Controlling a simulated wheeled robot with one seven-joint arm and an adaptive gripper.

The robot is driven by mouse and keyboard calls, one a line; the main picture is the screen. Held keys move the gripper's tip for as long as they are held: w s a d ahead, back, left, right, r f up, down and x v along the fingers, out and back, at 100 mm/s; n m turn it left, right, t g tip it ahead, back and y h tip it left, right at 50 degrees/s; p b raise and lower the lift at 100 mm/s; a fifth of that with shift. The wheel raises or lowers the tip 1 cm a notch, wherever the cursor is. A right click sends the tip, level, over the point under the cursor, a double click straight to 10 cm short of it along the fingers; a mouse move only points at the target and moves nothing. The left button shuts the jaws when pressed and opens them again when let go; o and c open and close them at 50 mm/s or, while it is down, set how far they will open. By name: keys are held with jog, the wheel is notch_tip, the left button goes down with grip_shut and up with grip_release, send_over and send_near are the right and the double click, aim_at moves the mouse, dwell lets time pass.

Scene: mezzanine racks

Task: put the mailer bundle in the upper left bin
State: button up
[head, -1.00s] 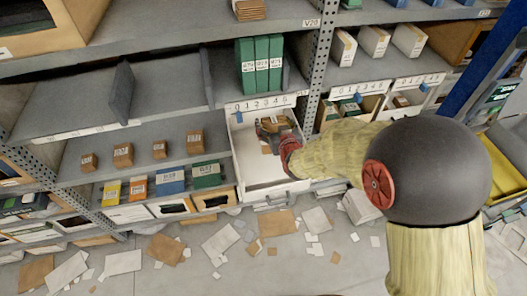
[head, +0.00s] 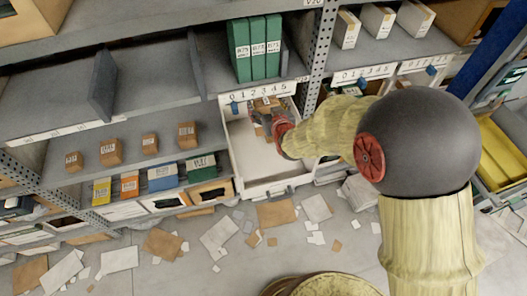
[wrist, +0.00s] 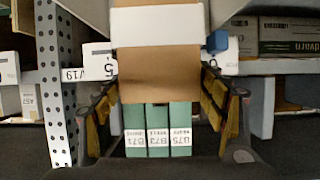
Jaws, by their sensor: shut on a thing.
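The mailer bundle (wrist: 158,72), brown with a white band, fills the space between my fingers in the wrist view. My gripper (head: 268,116) is shut on it. In the head view the bundle (head: 265,103) is small and partly hidden by the gripper. It appears over the back of an open white drawer (head: 240,165); its height above the drawer floor is hard to judge. Left of the green binders are empty divided shelf compartments, one at the far upper left (head: 50,88) and one beside it (head: 150,75). I cannot tell which is the upper left bin.
Green binders (head: 257,48) stand behind the drawer's numbered front rail. A grey divider (head: 103,82) separates the empty compartments. Small brown boxes (head: 110,152) line the shelf below. A perforated upright (head: 318,60) is at right. Papers (head: 220,238) litter the floor.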

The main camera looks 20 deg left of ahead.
notch_tip(320, 180, down, 6)
jog(key=b, duration=0.5)
jog(key=shift+s+d+f+b, duration=0.1)
jog(key=shift+f+b, duration=0.1)
jog(key=shift+b, duration=0.2)
notch_tip(320, 180, down, 10)
jog(key=b, duration=0.1)
jog(key=shift+f, duration=0.1)
jog(key=o, duration=1.6)
jog(key=v, duration=1.2)
jog(key=shift+p, duration=0.4)
